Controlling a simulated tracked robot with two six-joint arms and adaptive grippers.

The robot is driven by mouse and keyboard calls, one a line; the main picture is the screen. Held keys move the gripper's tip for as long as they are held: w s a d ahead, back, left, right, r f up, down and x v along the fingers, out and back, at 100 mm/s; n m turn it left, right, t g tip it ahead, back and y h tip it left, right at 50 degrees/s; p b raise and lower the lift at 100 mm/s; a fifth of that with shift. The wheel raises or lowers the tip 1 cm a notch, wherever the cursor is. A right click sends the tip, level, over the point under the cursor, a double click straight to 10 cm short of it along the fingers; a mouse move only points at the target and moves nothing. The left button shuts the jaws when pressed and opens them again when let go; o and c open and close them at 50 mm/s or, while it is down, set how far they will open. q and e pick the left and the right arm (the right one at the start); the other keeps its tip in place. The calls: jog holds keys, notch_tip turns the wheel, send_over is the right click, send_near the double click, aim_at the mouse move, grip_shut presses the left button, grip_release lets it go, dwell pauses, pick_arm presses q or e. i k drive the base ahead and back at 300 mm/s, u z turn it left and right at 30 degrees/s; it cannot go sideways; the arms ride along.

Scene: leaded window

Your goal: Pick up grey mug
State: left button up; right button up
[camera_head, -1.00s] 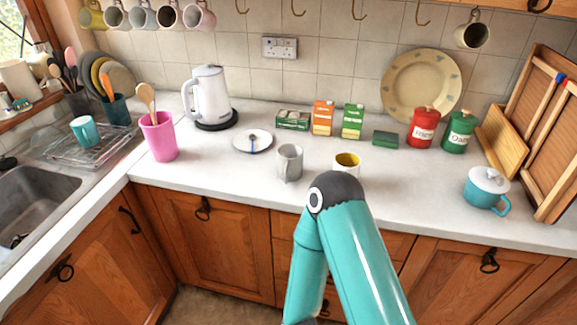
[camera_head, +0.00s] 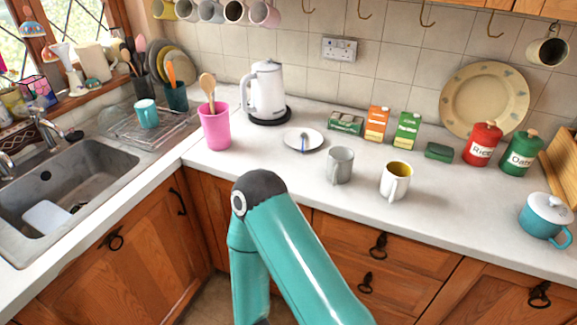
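The grey mug (camera_head: 340,165) stands upright on the white worktop, left of a white mug with a yellow inside (camera_head: 396,180). Its handle faces the front of the worktop, towards me. One of my teal arms, with a dark elbow, rises from the bottom centre in front of the cupboards, below and left of the grey mug. Neither of my grippers shows, and nothing touches the grey mug.
A small plate (camera_head: 303,139), a white kettle (camera_head: 266,92) and a pink utensil pot (camera_head: 215,126) stand left of the mug. Boxes, including an orange one (camera_head: 377,123), stand behind. A teal lidded pot (camera_head: 546,218) is at the right. The worktop front is clear.

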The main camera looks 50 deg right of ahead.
aim_at(340, 165)
jog(key=u, duration=0.4)
jog(key=k, duration=1.8)
jog(key=z, duration=1.5)
jog(key=i, duration=0.95)
jog(key=u, duration=0.1)
jog(key=k, duration=0.6)
jog(key=z, duration=0.05)
